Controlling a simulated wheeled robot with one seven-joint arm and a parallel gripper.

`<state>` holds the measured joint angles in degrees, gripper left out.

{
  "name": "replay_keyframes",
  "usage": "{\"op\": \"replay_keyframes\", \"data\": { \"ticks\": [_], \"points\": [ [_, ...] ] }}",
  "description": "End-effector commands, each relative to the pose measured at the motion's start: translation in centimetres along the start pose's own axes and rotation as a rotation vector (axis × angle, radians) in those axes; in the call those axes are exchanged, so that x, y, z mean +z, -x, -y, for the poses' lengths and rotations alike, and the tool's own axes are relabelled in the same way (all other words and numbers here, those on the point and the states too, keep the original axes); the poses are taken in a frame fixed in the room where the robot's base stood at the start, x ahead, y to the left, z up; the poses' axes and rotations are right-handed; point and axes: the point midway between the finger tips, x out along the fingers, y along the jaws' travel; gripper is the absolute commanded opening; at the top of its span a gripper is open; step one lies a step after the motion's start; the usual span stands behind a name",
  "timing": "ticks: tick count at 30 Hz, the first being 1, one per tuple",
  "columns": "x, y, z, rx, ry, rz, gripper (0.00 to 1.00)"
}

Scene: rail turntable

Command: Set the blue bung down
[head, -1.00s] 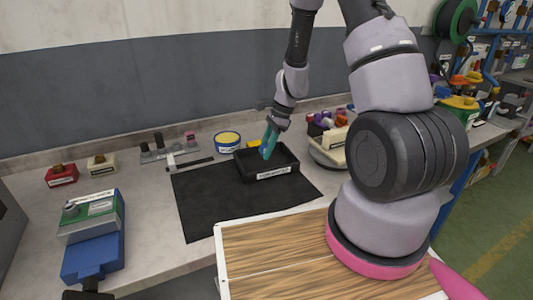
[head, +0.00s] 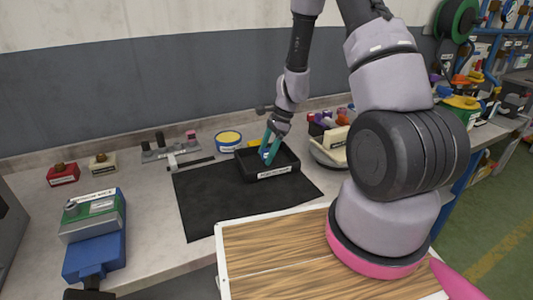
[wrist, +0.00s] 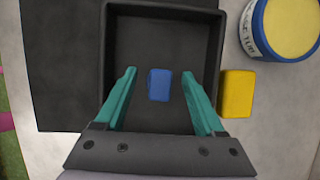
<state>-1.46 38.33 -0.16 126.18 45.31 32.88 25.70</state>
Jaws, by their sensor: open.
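The blue bung (wrist: 159,85) lies on the floor of a black tray (wrist: 163,9), as the wrist view shows. My gripper (wrist: 159,74) is open over the tray. Its two teal fingers stand apart on either side of the bung, with a gap on each side. In the head view my gripper (head: 268,153) is at the tray (head: 283,170), fingers pointing down into it. A small patch of blue shows between the fingers there.
A black mat (head: 215,208) lies under and before the tray. A yellow block (wrist: 237,93) and a blue-and-yellow tin (wrist: 285,25) stand close to the tray's right side in the wrist view. A turntable (head: 325,157) with several items is to the right.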

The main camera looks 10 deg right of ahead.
Motion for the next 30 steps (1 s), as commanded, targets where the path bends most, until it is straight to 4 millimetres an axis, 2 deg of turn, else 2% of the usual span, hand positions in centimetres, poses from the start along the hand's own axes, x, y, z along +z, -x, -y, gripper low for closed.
{"op": "replay_keyframes", "data": {
  "ticks": [5, 15, 19, 26, 29, 30],
  "points": [
    [0.0, 2.6, 0.1, -0.005, 0.002, -0.002, 0.71],
    [0.0, 9.7, 0.1, -0.004, 0.002, -0.001, 0.71],
    [0.0, 11.2, 0.1, -0.004, 0.001, -0.001, 0.71],
    [0.1, 12.2, 0.0, -0.004, 0.006, -0.001, 0.71],
    [0.8, 13.6, -0.2, -0.024, 0.048, -0.007, 0.71],
    [1.2, 14.6, -0.4, -0.039, 0.079, -0.011, 0.71]
  ]
}}
